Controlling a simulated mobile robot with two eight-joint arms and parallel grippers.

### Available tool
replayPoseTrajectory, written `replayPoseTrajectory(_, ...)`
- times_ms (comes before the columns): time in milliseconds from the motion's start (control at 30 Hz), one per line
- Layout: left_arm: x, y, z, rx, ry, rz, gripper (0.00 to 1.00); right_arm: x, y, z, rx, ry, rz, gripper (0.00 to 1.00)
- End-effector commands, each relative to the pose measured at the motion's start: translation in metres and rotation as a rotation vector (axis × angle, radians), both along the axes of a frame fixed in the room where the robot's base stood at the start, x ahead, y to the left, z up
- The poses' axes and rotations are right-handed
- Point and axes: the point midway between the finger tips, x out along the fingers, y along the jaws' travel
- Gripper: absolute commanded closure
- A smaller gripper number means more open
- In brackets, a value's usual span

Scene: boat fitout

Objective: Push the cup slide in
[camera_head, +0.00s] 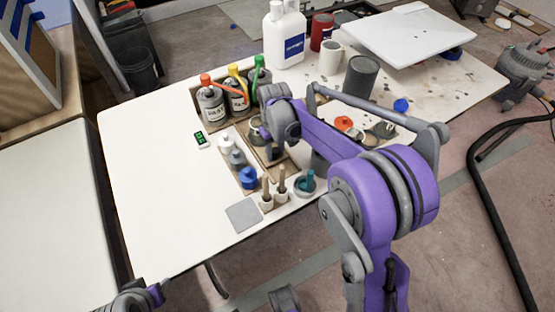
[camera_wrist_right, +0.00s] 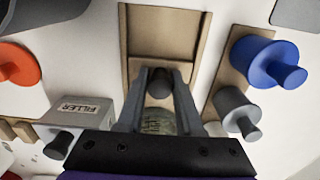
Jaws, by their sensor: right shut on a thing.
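The cup slide (camera_wrist_right: 163,40) is a tan wooden channel in the white table top. A pale labelled cylinder (camera_wrist_right: 158,122) shows behind the knob, between the fingers. In the head view my right gripper (camera_head: 270,148) points down at the slide and its fingertips are hard to see.
Left of the slide stand grey and blue-topped pots (camera_head: 248,177); paint bottles (camera_head: 212,105) stand behind. A filler box (camera_wrist_right: 78,115) sits close beside the gripper. A dark grey cylinder (camera_head: 360,76) stands at right. The table's left part is clear.

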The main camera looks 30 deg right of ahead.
Motion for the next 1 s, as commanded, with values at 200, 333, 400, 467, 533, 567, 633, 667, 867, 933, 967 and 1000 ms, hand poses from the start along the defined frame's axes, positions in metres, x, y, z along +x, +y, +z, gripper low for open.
replayPoseTrajectory(200,0.000,0.000,0.001,0.000,0.000,0.000,0.50,0.014,0.001,0.000,0.000,0.000,0.001,0.96)
replayPoseTrajectory(333,0.000,0.000,0.002,0.000,-0.001,0.000,0.50,0.022,0.002,0.000,0.000,0.000,0.001,0.96)
replayPoseTrajectory(400,0.000,0.000,0.002,0.000,-0.001,0.000,0.50,0.026,0.002,0.000,0.000,0.000,0.000,0.96)
replayPoseTrajectory(467,0.000,0.000,0.002,0.000,-0.001,0.000,0.50,0.030,0.002,0.000,0.000,0.000,0.000,0.96)
replayPoseTrajectory(533,0.000,0.000,0.003,0.000,-0.001,0.000,0.50,0.034,0.003,0.000,0.000,0.000,0.000,0.96)
replayPoseTrajectory(567,0.000,0.000,0.003,0.000,-0.001,0.000,0.50,0.035,0.003,0.000,0.000,0.000,0.000,0.96)
replayPoseTrajectory(633,0.000,0.000,0.003,0.000,-0.001,0.000,0.50,0.040,0.003,0.000,0.000,0.000,0.000,0.96)
replayPoseTrajectory(667,0.000,0.000,0.004,0.000,-0.001,0.000,0.50,0.041,0.003,0.000,0.000,0.000,-0.001,0.96)
replayPoseTrajectory(867,0.000,0.000,0.005,0.000,-0.002,0.000,0.50,0.054,0.004,0.001,0.000,0.000,-0.001,0.96)
replayPoseTrajectory(933,0.000,0.000,0.006,0.000,-0.002,0.000,0.50,0.057,0.004,0.000,0.000,0.000,-0.001,0.96)
replayPoseTrajectory(967,0.000,0.000,0.006,0.000,-0.002,0.000,0.50,0.058,0.004,0.000,0.000,0.000,-0.001,0.63)
replayPoseTrajectory(1000,0.000,0.000,0.006,0.000,-0.002,0.000,0.50,0.057,0.004,0.000,0.000,0.000,-0.001,0.56)
